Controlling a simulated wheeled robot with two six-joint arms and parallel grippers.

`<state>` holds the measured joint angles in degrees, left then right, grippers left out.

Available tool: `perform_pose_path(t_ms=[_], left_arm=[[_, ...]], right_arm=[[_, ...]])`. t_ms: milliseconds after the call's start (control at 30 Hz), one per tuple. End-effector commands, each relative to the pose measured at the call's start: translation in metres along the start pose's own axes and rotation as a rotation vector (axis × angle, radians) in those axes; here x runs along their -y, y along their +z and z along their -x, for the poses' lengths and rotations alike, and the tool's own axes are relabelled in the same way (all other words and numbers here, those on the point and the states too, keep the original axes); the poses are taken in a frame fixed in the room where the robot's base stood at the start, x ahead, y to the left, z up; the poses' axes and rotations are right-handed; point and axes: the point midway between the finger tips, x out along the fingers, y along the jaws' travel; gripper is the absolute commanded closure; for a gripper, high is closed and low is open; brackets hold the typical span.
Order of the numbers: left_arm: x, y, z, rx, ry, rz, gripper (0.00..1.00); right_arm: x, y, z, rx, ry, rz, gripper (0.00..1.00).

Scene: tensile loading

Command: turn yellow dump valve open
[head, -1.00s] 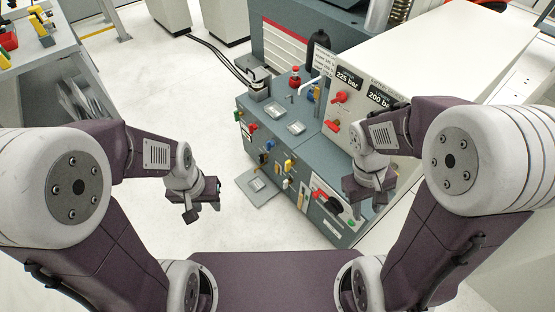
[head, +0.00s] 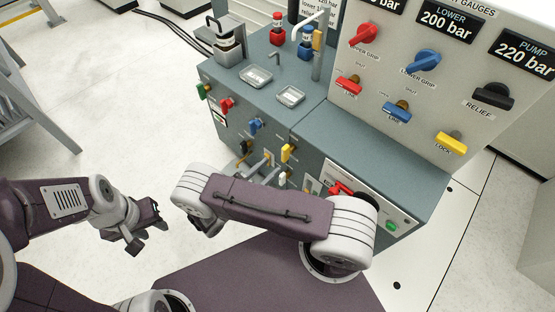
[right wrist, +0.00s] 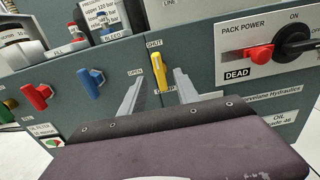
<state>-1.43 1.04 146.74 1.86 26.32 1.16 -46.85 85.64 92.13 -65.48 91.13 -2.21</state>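The yellow dump valve handle (head: 288,152) is on the cabinet's front panel, to the right of the blue handle. In the right wrist view the handle (right wrist: 158,68) stands nearly upright, its upper end near the SHUT label; the OPEN label is to its left. My right gripper (right wrist: 157,86) is open, one finger on each side of the yellow handle in that view; I see no contact. In the head view my right arm hides much of that gripper. My left gripper (head: 148,232) is open and empty, over the floor at left.
On the same panel are green (head: 203,90), red (head: 226,104) and blue (head: 255,125) handles. A red pack power switch (right wrist: 260,56) sits to the right. Another yellow handle (head: 451,143), labelled LOCK, is on the upright gauge panel. Trays (head: 256,76) lie on the cabinet top.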

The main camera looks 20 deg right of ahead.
Motion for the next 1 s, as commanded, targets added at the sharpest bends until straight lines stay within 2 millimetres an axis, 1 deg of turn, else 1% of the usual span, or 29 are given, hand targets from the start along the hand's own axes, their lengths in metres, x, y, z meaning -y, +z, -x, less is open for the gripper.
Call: perform_pose_path(t_ms=[33, 133, 233, 267, 500, 633, 733, 967, 1000], left_arm=[[0.000, 0.000, -0.003, -0.001, 0.000, 0.000, 0.64], [0.000, -0.001, 0.000, -0.001, 0.000, 0.000, 0.64], [0.000, 0.000, -0.003, -0.001, 0.000, 0.000, 0.64], [0.000, 0.000, -0.004, -0.001, 0.000, 0.000, 0.64], [0.000, 0.001, -0.017, -0.001, 0.000, 0.000, 0.64], [0.001, 0.002, -0.021, -0.001, 0.000, 0.000, 0.64], [0.001, 0.002, -0.022, -0.001, 0.000, 0.000, 0.64], [0.001, 0.002, -0.021, -0.001, 0.000, 0.000, 0.64], [0.001, 0.002, -0.021, -0.001, 0.000, 0.000, 0.64]], right_arm=[[-0.001, -0.002, 0.002, -0.002, 0.007, -0.003, 0.62], [-0.001, 0.001, 0.002, -0.002, 0.007, -0.003, 0.62], [-0.001, 0.000, -0.007, -0.001, 0.003, -0.002, 0.62], [-0.001, 0.000, -0.012, -0.001, 0.002, -0.002, 0.62], [0.000, -0.002, -0.063, -0.003, -0.001, -0.003, 0.62], [-0.001, -0.001, -0.081, -0.003, 0.001, -0.002, 0.62], [-0.001, 0.000, -0.088, -0.004, 0.002, -0.004, 0.62], [-0.001, 0.001, -0.089, -0.004, 0.004, -0.004, 0.62], [-0.001, 0.001, -0.089, -0.004, 0.004, -0.004, 0.67]])
